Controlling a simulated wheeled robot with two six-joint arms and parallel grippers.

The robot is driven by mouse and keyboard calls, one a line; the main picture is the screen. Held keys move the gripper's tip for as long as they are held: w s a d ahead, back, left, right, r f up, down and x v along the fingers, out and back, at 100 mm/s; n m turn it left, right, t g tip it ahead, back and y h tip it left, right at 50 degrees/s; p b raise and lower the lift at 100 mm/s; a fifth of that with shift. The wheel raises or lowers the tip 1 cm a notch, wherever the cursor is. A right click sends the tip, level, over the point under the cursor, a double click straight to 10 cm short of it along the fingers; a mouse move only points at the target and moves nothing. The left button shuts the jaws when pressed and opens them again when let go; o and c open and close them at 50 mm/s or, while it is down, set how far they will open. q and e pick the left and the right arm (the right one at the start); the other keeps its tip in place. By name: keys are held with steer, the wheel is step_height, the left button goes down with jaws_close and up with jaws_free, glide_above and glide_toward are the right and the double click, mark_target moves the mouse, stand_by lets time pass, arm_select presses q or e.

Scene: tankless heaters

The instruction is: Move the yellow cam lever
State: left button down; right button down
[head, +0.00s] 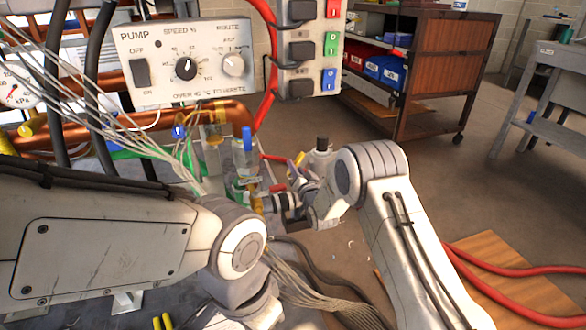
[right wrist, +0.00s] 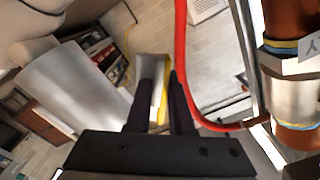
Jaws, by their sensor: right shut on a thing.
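The yellow cam lever (head: 299,158) shows as a small yellow piece among the fittings in the middle of the head view. My right gripper (head: 294,172) is at it, small and partly hidden among the fittings. In the right wrist view, the two dark fingers of my right gripper (right wrist: 162,105) stand close together, shut on a narrow yellow strip, the lever (right wrist: 164,98). Much of the lever is hidden between the fingers.
A pump control box (head: 190,62) and a switch panel (head: 302,48) stand above the fittings. Grey cables and copper pipes (head: 215,112) crowd the left. A red hose (right wrist: 183,70) passes close right of the fingers in the wrist view.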

steer(key=c, duration=1.1)
jaws_free()
steer(key=shift+s, duration=0.1)
steer(key=shift+p+v, duration=2.05)
steer(key=shift+v, duration=3.1)
